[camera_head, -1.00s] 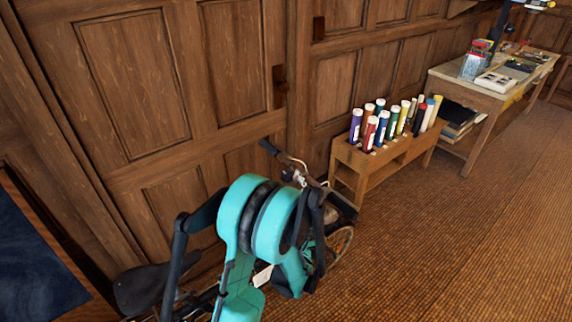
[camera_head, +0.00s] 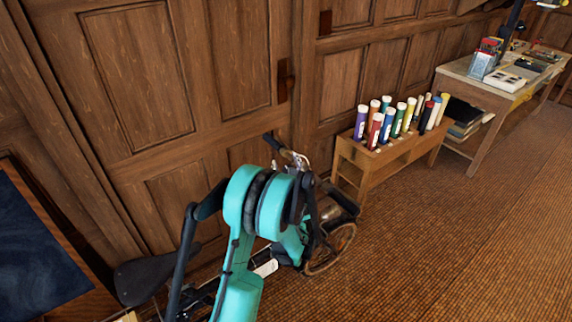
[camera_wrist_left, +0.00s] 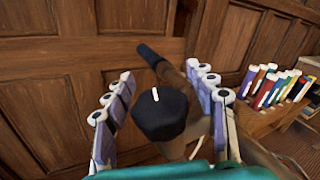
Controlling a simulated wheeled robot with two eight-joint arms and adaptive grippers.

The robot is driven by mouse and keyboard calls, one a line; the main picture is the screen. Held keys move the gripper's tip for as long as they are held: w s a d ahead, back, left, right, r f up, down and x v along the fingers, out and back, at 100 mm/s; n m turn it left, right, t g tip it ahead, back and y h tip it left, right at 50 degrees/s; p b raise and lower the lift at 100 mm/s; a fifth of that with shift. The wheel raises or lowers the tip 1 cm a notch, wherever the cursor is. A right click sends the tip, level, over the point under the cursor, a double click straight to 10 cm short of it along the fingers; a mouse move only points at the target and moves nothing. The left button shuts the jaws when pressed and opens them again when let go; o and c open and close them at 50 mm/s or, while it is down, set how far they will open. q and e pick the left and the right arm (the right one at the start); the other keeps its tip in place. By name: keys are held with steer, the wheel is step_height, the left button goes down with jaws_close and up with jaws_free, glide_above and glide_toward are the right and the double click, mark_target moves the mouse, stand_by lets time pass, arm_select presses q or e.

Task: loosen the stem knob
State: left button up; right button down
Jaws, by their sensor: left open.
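The stem knob (camera_wrist_left: 160,113), black with a white mark on its top, sits close in front of the camera in the left wrist view. My left gripper (camera_wrist_left: 160,72) is open, with one finger on either side of the knob and no clear contact with either. The knob belongs to a bicycle, whose black handlebar grip (camera_wrist_left: 161,61) shows just beyond it. In the head view the bicycle's handlebar grip (camera_head: 273,142), saddle (camera_head: 150,276) and front wheel (camera_head: 338,252) show; my teal left arm hides the knob and most of the middle. My right gripper is not in view.
A panelled wood wall (camera_head: 130,70) stands close behind the bicycle. A low wooden rack (camera_head: 378,166) with several coloured tubes is to its right, before a table (camera_head: 452,70) with boxes. A dark board (camera_head: 35,250) is at left. The floor at lower right is clear.

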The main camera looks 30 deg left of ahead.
mark_target(283, 169)
arm_select(q)
steer(key=c, duration=1.3)
steer(key=shift+n+g+y, duration=0.3)
steer(key=shift+g, duration=0.1)
steer(key=n+g, duration=0.1)
steer(key=g, duration=0.1)
steer(key=n+g+y, duration=0.1)
steer(key=n+g, duration=0.1)
steer(key=s+n+g+y, duration=0.1)
steer(key=shift+s+a+f+g+p, duration=0.1)
steer(key=shift+a+f+g+p, duration=0.1)
steer(key=shift+a+g+p, duration=0.2)
steer(key=shift+s+a+f+n+g+p, duration=0.15)
steer(key=shift+s+n+g, duration=0.1)
steer(key=shift+n+g, duration=0.55)
steer(key=shift+s+d+f+n+g+p, duration=0.1)
steer(key=shift+s+n+g+p, duration=0.1)
steer(key=shift+n+g, duration=0.6)
steer(key=shift+s+a+f+n+g+p, duration=0.1)
steer(key=shift+s+n+g, duration=0.3)
steer(key=shift+g, duration=0.6)
steer(key=shift+w, duration=0.1)
